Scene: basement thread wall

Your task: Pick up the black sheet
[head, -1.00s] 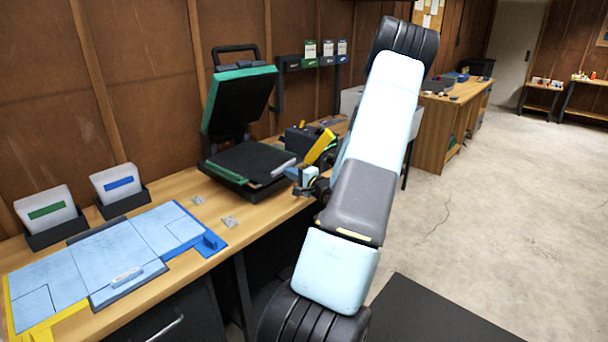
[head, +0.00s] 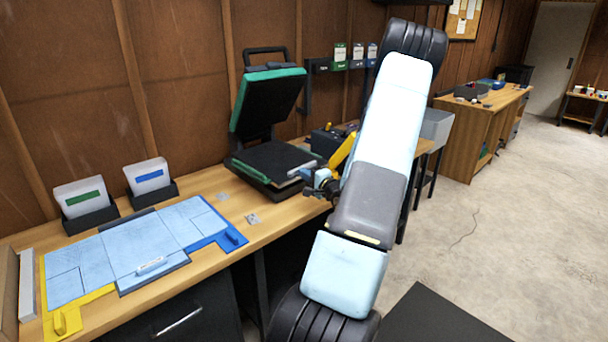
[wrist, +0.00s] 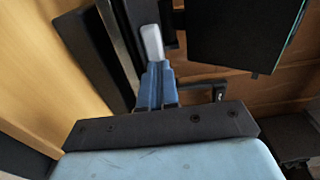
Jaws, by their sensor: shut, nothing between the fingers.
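An open press (head: 268,100) with a green-edged raised lid stands on the wooden bench. A flat black surface (head: 275,158) lies on its lower part; I cannot tell whether this is a separate black sheet or the press's own plate. My gripper (head: 314,179) is at the right front edge of the press, partly hidden by my arm. In the wrist view my gripper's blue fingers (wrist: 155,70) are together and empty. A pale grey bar (wrist: 152,43) shows just beyond the tips, and it is unclear whether they touch. The dark lid (wrist: 245,30) hangs at upper right.
A blue and yellow jig board (head: 140,245) lies on the bench at left, with two bins (head: 85,204) behind it. A dark box (head: 326,141) stands right of the press. A black mat (head: 440,318) lies on the floor. Open concrete floor is at right.

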